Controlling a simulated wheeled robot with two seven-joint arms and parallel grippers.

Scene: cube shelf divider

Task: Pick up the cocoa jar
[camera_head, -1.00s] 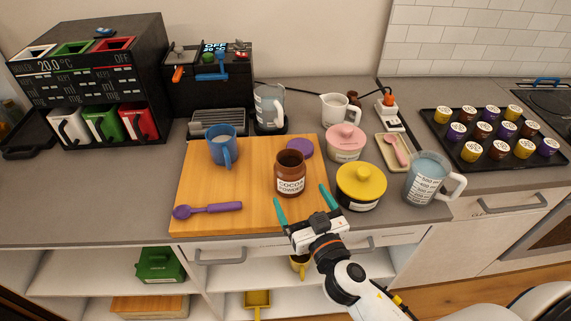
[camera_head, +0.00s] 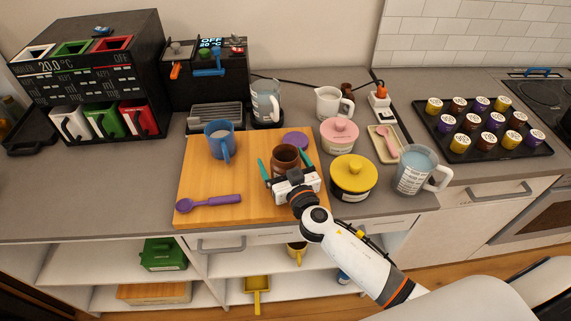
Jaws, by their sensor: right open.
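The brown cocoa jar (camera_head: 286,155) stands upright and open on the wooden board (camera_head: 205,183). Its label is hidden behind my gripper. My right gripper (camera_head: 284,164) has its teal fingers spread, one on each side of the jar, with the gripper body in front of it. I cannot tell whether the fingers touch the jar. The purple lid (camera_head: 296,140) lies on the board behind the jar. My left gripper is not in view.
A blue mug (camera_head: 219,141) and purple scoop (camera_head: 208,203) are on the board's left. A yellow-lidded pot (camera_head: 353,174), pink-lidded pot (camera_head: 339,134) and measuring jug (camera_head: 412,171) stand close on the right.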

